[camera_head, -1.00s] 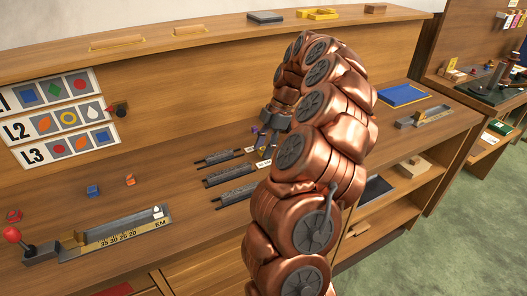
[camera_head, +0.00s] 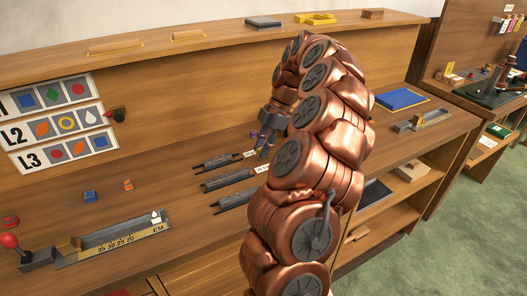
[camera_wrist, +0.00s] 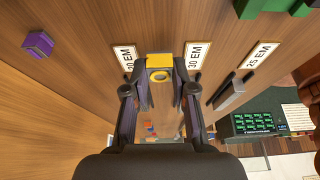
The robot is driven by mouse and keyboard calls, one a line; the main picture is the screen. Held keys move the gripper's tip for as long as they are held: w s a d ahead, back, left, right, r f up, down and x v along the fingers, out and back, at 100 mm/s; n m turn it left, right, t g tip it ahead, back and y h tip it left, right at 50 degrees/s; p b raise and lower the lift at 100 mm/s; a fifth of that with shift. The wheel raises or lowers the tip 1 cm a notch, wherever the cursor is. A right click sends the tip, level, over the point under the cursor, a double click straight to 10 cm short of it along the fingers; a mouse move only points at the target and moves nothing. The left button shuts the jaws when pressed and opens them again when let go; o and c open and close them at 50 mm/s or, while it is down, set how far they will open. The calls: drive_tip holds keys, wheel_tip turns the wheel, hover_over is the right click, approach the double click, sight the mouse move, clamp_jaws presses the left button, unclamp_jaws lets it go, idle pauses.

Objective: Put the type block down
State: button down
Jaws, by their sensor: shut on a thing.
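My gripper (camera_wrist: 160,95) is shut on the type block (camera_wrist: 159,68), which shows a yellow face with a ring on it in the wrist view. In the head view my gripper (camera_head: 266,140) is low over the back of the bench, beyond the dark label-ended racks (camera_head: 228,180); the block is not clearly visible there.
A purple block (camera_wrist: 38,44) lies on the wood at the upper left of the wrist view. Green blocks (camera_wrist: 272,6) are at the top right. In the head view, a blue block (camera_head: 90,196), an orange block (camera_head: 128,185) and a composing stick (camera_head: 110,238) are at the left.

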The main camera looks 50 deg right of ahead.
drive_tip(key=shift+r, duration=1.1)
drive_tip(key=shift+s+a+r+b, duration=0.25)
drive_tip(key=shift+s+a+b, duration=0.4)
drive_tip(key=shift+s+a, duration=1.25)
drive_tip(key=shift+s+a+r+b, duration=0.25)
drive_tip(key=shift+s+a+b, duration=0.35)
drive_tip(key=shift+s+a, duration=1.3)
drive_tip(key=shift+s+a+r+b, duration=0.25)
drive_tip(key=shift+s+a+b, duration=0.4)
drive_tip(key=shift+s+a, duration=1.25)
drive_tip(key=shift+s+d, duration=0.2)
